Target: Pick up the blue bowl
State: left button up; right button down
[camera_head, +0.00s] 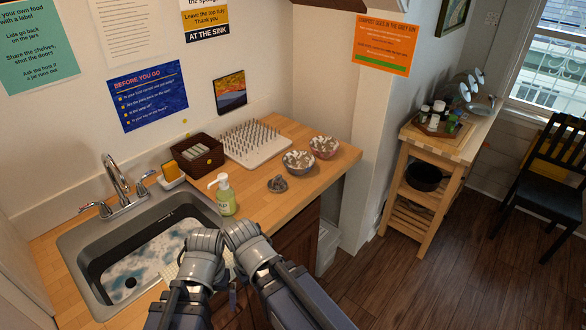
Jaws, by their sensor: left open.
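A blue-grey patterned bowl (298,162) stands upright on the wooden counter, filled with pale lumpy pieces. A reddish-pink bowl (324,147) with similar contents stands just behind and to its right. My two arms reach up from the bottom centre, in front of the sink and counter edge. My left gripper (233,296) shows only as a small dark part low between the arms; it is open and apart from the bowls. My right gripper cannot be made out behind the arm links.
A grey scrubber-like lump (277,184) lies in front of the blue bowl. A soap bottle (224,195), brown basket (197,153) and white drying rack (252,143) stand to the left. The sink (80,250) holds sudsy water. A wooden cart (430,175) stands right.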

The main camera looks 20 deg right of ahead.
aim_at(298, 162)
jog(key=i+l+z, duration=0.5)
jog(key=i+z, duration=0.35)
jog(key=i, duration=0.15)
